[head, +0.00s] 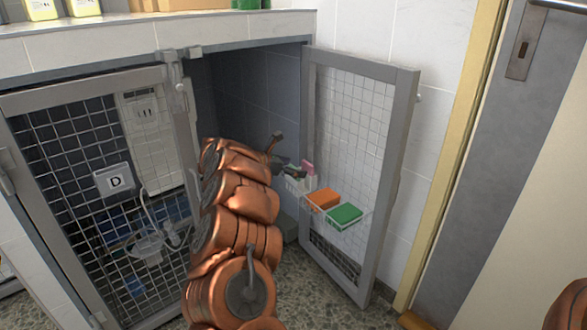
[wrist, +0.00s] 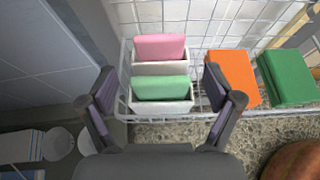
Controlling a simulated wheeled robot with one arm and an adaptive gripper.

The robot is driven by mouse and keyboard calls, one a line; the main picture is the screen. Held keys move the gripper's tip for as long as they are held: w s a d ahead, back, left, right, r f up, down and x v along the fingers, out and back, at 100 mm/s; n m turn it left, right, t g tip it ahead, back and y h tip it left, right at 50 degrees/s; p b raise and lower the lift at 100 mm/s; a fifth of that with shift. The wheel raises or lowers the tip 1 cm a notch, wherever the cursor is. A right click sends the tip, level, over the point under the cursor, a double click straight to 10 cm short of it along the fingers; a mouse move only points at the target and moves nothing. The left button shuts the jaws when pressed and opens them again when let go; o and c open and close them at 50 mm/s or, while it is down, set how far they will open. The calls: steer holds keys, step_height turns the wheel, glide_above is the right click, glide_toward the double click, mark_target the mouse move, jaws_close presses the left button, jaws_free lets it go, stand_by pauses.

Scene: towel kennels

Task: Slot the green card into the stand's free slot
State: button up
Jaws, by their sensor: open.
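The green card (wrist: 161,88) stands in the front slot of the small white stand (wrist: 162,107) in the wrist view, its lower edge hidden by the slot's wall. The pink card (wrist: 158,48) stands in the slot behind it; it also shows in the head view (head: 308,168). My gripper (wrist: 158,76) is open. Its fingers are on the left and right of the green card, with a gap visible on each side. In the head view my gripper (head: 289,172) is at the left end of the basket, and the green card is hard to make out there.
The stand sits in a white wire basket (wrist: 123,82) on the open mesh door (head: 357,110). An orange block (wrist: 232,78) and a green block (wrist: 288,76) lie to its right. The dark kennel wall is close on the left. Another mesh door marked D (head: 115,181) is shut.

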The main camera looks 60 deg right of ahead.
steer(key=v, duration=1.2)
stand_by(0.6)
